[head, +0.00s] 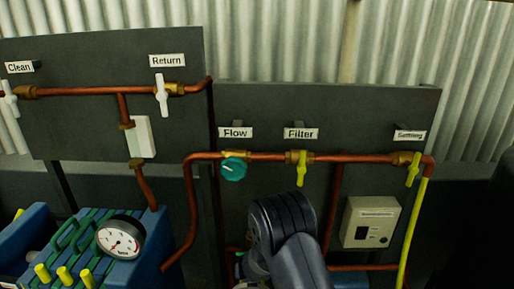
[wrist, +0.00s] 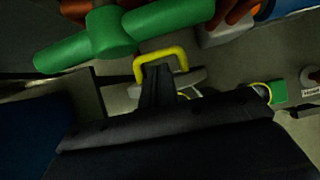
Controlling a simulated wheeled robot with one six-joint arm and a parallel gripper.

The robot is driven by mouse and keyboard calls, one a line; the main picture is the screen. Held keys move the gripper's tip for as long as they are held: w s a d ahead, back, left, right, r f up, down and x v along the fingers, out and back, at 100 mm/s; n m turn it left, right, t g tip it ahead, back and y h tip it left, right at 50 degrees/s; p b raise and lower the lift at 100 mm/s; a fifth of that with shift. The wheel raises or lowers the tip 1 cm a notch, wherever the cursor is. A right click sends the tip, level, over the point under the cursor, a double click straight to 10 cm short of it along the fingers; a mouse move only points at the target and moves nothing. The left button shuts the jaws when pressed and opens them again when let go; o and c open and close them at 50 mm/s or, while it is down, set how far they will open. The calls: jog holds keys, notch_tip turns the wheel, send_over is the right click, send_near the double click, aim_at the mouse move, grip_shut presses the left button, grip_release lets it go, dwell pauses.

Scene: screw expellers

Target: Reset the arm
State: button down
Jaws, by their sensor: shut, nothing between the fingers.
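My arm (head: 283,230) rises from the bottom of the head view, in front of the lower middle of the right dark panel. My gripper is hidden there. In the wrist view my gripper (wrist: 158,78) shows as narrow dark fingers, shut and empty. A yellow loop handle (wrist: 161,61) lies just beyond the fingertips. I cannot tell whether they touch. A large green valve handle (wrist: 112,35) crosses the top left of the wrist view, close to the fingers.
Copper pipes carry a teal Flow knob (head: 233,169), a yellow Filter handle (head: 301,168) and another yellow handle (head: 412,169). A white Return handle (head: 161,95) is upper left. A pressure gauge (head: 120,238) sits on a blue machine (head: 146,262). A control box (head: 370,222) is right of my arm.

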jog(key=x, duration=0.6)
jog(key=shift+p, duration=0.3)
jog(key=shift+f, duration=0.15)
